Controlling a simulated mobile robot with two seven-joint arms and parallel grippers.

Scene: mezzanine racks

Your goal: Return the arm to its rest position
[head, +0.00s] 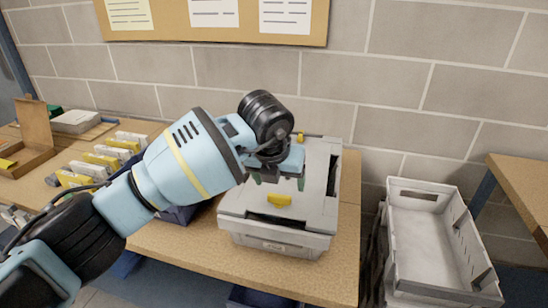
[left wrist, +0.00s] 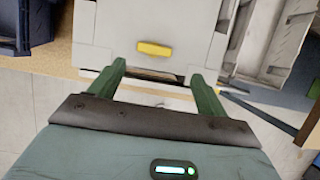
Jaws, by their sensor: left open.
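My left arm comes in from the left in the head view and reaches over the table. My left gripper (head: 283,182) hangs above a light grey box-like case (head: 275,237) with a yellow latch (head: 279,199). In the left wrist view the two green fingers of the left gripper (left wrist: 158,88) are spread apart with nothing between them. The grey case (left wrist: 190,20) and its yellow latch (left wrist: 155,49) lie beyond the fingertips. Whether the fingers touch the case cannot be told. My right gripper is not in view.
The wooden table (head: 335,275) carries a row of yellow and white boxes (head: 105,155) and an open cardboard box (head: 30,150) at left. A dark blue bin (head: 180,214) stands beside the case. An empty grey crate (head: 393,240) stands right of the table. A brick wall is behind.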

